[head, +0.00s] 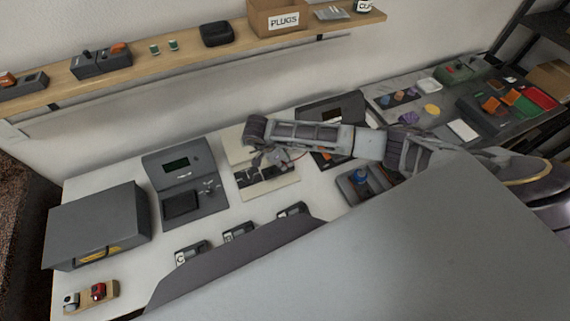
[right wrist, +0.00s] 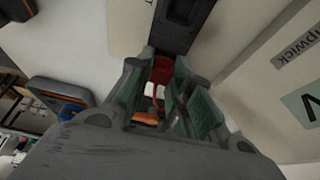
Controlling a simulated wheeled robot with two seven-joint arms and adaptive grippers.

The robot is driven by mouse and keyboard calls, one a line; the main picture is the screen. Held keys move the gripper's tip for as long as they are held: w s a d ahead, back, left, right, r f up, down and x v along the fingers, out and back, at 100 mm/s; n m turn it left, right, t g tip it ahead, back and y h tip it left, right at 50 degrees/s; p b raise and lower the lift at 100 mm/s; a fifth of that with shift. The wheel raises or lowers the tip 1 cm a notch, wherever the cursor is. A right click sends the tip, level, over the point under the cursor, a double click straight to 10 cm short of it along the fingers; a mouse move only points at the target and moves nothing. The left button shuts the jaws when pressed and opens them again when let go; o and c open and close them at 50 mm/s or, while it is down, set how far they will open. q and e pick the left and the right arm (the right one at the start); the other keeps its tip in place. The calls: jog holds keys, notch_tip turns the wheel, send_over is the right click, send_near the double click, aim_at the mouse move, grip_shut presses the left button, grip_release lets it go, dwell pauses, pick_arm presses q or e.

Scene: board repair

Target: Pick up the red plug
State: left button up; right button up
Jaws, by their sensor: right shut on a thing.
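The red plug (right wrist: 162,68) sits between the fingertips of my right gripper (right wrist: 165,80) in the right wrist view. The gripper is shut on it. A red cord runs back from the plug between the fingers, and an orange piece (right wrist: 146,118) shows nearer the palm. In the head view my right gripper (head: 264,158) is low over the pale board (head: 284,192) in the middle of the table, and the plug is hard to make out there. The wrist view shows a dark block (right wrist: 180,25) just beyond the plug; contact cannot be told. My left gripper is not in view.
A dark device with a screen (head: 175,164) stands left of the board, and a grey box (head: 98,225) stands farther left. A small wooden tray (head: 110,296) with small parts lies at the bottom left. A shelf (head: 190,58) with a PLUGS box (head: 282,20) hangs behind.

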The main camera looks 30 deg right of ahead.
dwell(0.3)
notch_tip(320, 180, up, 10)
jog(key=b, duration=0.1)
dwell(0.6)
jog(key=shift+f, duration=0.1)
dwell(0.4)
